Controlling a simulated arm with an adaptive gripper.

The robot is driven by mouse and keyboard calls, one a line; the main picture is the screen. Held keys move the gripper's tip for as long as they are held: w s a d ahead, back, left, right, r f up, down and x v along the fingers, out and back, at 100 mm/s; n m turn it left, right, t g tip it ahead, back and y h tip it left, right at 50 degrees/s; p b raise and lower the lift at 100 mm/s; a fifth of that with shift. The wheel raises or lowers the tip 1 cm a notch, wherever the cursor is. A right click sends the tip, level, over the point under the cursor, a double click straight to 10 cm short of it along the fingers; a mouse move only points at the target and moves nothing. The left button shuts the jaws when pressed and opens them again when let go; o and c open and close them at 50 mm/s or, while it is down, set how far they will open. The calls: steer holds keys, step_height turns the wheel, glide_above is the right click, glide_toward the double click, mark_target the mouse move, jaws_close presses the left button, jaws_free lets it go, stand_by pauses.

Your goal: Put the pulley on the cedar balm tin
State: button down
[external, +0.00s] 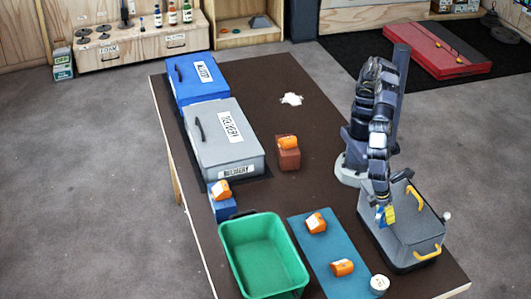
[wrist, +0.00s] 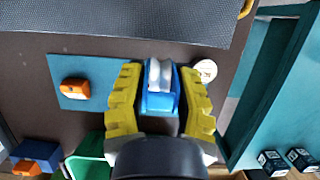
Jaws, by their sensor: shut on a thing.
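The pulley, a blue body with a silver wheel, shows in the wrist view (wrist: 158,98). My gripper (wrist: 160,75) is shut on it, with a yellow finger on each side. In the external view my gripper (external: 385,214) hangs beside the grey case, with a bit of blue showing at its fingers. The cedar balm tin seems to be the small round white-lidded tin (external: 379,284) on the table at the front right. It also shows in the wrist view (wrist: 205,70), just right of the pulley and fingers. The pulley and the tin are apart.
A grey case (external: 412,236) with yellow handles stands beside my gripper. A teal mat (external: 318,248) holds orange blocks (external: 316,222) left of the tin. A green bin (external: 262,250) stands further left. Grey and blue boxes stand behind it. The tin's top is clear.

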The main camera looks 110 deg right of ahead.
steer(key=w+a+f, duration=0.1)
steer(key=a+f, duration=0.1)
steer(key=a, duration=0.1)
steer(key=w+a+f, duration=0.1)
steer(key=a+f, duration=0.2)
steer(key=w+a+f, duration=0.1)
steer(key=a+f, duration=0.1)
steer(key=a, duration=0.2)
steer(key=shift+w+f, duration=0.2)
steer(key=shift+f, duration=0.05)
steer(key=shift+w+a+f, duration=0.15)
steer(key=shift+a+f, duration=0.3)
steer(key=shift+f, duration=0.15)
steer(key=shift+a+f, duration=0.15)
steer(key=shift+f, duration=1.5)
steer(key=shift+f, duration=0.1)
steer(key=c, duration=0.8)
jaws_free()
steer(key=shift+c, duration=0.2)
